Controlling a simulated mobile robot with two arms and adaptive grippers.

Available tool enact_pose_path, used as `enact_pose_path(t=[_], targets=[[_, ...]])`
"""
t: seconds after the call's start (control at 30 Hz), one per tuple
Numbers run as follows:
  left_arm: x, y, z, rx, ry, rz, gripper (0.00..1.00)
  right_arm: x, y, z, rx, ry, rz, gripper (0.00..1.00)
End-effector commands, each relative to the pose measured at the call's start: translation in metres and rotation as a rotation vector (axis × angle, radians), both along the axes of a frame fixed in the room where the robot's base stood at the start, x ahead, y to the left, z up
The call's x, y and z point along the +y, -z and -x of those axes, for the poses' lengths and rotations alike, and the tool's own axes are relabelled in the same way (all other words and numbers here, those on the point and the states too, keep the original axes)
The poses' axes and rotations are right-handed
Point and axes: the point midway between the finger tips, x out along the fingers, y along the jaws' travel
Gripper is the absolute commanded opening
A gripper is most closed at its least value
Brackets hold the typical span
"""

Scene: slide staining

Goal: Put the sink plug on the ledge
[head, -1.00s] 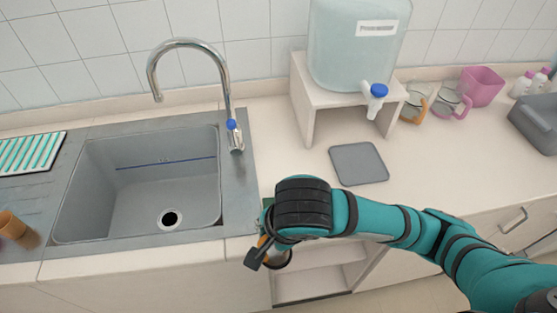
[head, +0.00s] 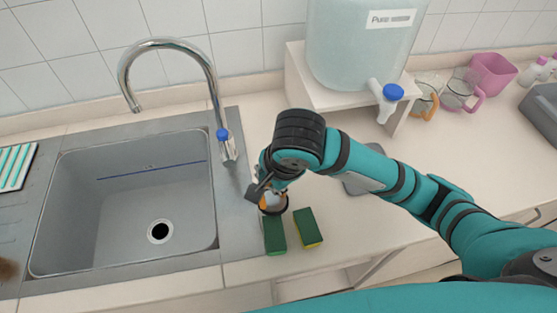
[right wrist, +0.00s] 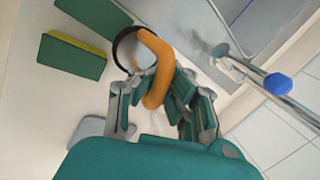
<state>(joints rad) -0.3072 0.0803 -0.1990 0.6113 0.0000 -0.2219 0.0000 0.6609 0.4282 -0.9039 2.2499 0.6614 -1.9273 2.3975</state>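The sink plug (head: 273,203) looks like a pale round piece with a dark rim and an orange loop handle. It hangs under my right gripper (head: 265,188), over the counter just right of the sink. In the right wrist view the fingers of my right gripper (right wrist: 163,105) close around the orange handle (right wrist: 158,72); the dark rim lies beyond it. A narrow pale ledge (head: 75,128) runs along the wall behind the sink; I cannot tell whether it is the task's ledge. My left gripper is out of view.
Two green sponges (head: 309,228) lie on the counter beneath the plug. The grey sink (head: 120,232) and its tap (head: 222,110) stand left. A water container (head: 360,45) on a white stand (head: 300,75) is behind. A grey mat (head: 357,186) is partly hidden by my right arm.

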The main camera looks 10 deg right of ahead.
Motion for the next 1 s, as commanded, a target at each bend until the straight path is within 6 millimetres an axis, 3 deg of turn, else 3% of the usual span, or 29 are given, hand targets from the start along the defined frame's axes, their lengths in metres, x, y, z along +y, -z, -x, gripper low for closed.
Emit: enact_pose_path(t=[0.2, 0.4, 0.5, 0.73, 1.0], targets=[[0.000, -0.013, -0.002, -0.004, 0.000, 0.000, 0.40, -0.024, 0.001, -0.055, -0.002, 0.007, 0.003, 0.00], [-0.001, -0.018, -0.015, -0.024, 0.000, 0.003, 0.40, -0.034, 0.005, -0.080, -0.002, 0.003, 0.002, 0.00], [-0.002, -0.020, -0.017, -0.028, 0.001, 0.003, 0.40, -0.035, 0.008, -0.083, -0.002, 0.002, 0.001, 0.00], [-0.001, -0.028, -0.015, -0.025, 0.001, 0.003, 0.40, -0.036, 0.037, -0.083, -0.001, 0.001, 0.003, 0.00], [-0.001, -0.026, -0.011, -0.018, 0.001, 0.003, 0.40, -0.035, 0.041, -0.083, -0.003, -0.001, 0.000, 0.00]])
